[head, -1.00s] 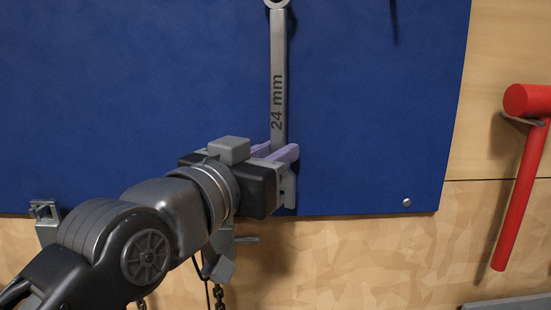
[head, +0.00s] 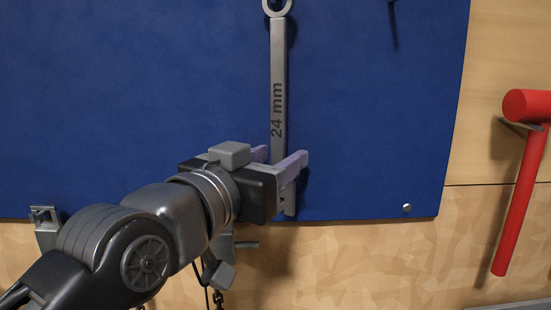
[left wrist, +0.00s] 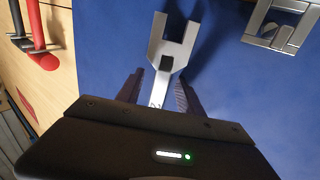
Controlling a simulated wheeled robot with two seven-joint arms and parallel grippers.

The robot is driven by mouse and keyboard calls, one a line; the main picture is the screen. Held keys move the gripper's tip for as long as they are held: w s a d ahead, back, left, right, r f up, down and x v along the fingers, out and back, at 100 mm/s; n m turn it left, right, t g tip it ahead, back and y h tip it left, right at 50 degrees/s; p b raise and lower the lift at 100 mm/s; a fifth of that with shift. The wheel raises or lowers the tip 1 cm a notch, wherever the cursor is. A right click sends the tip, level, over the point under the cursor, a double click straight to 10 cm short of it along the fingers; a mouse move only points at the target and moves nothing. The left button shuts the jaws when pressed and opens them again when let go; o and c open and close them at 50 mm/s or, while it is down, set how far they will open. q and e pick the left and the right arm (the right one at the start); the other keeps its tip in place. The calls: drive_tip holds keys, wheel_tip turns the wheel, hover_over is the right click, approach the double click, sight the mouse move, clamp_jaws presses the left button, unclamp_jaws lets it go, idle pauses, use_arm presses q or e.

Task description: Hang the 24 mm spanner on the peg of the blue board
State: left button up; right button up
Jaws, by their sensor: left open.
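The grey 24 mm spanner (head: 278,95) stands upright against the blue board (head: 150,80), its ring end at the top edge of the head view. The ring is partly cut off, and I cannot make out the peg in it. My left gripper (head: 281,158) is open around the lower shank, a finger on each side. In the left wrist view the spanner's open-jaw end (left wrist: 173,42) lies beyond the spread fingers (left wrist: 160,92), with gaps beside the shank. My right gripper is not in view.
A red mallet (head: 522,180) hangs on the wooden wall right of the board. A metal bracket (head: 45,222) sits at the board's lower left edge. A dark thin item (head: 392,20) shows at the upper right of the board. The board between is clear.

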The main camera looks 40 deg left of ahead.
use_arm(q)
drive_tip(key=shift+f, duration=0.1)
drive_tip(key=shift+s+b, duration=0.3)
drive_tip(key=shift+s, duration=0.15)
drive_tip(key=s+b, duration=0.2)
drive_tip(key=s, duration=0.5)
drive_tip(key=shift+d, duration=0.45)
drive_tip(key=shift+w, duration=0.1)
